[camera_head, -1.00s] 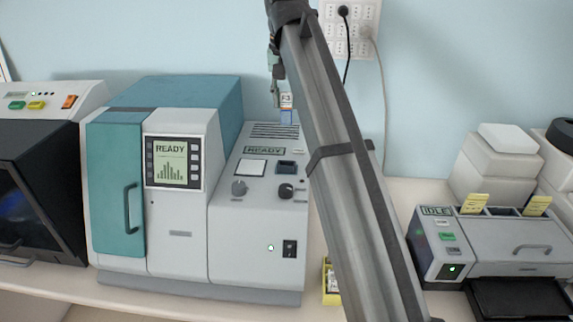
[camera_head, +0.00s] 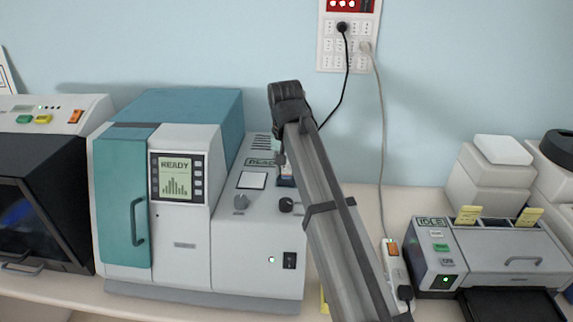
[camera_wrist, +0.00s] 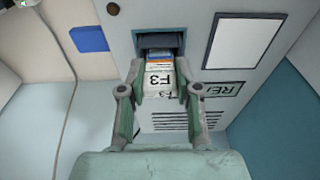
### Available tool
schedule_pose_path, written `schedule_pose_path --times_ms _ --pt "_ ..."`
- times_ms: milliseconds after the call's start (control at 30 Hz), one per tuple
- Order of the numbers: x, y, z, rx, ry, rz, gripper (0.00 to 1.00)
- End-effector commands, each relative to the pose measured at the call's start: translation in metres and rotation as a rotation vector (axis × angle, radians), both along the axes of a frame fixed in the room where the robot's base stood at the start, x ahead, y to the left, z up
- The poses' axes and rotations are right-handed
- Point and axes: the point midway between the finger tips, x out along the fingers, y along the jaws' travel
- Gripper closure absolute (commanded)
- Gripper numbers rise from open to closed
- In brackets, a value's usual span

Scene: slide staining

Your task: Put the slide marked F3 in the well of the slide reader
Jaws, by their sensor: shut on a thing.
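The slide marked F3 (camera_wrist: 158,83) has a white label and orange and blue bands. My gripper (camera_wrist: 159,92) is shut on its label end. The slide's far end points at the dark well (camera_wrist: 160,42) in the top of the grey slide reader (camera_wrist: 205,15) and overlaps its near edge in the wrist view. I cannot tell whether the tip is inside the well or just above it.
A white square plate (camera_head: 252,180) and two knobs lie near the well on the reader's top. A teal-and-white machine reading READY (camera_head: 182,225) stands left of the reader. A power strip (camera_head: 393,262) and a printer-like unit marked IDLE (camera_head: 505,255) are to the right.

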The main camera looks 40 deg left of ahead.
Motion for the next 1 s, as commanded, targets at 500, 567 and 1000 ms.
schedule_pose_path --times_ms 500,567,1000 --pt "0.000 0.000 -0.005 0.001 -0.001 0.000 0.42" --pt "0.000 0.000 -0.005 0.001 -0.001 0.000 0.42" --pt "-0.004 -0.001 0.031 0.002 -0.002 0.000 0.42"
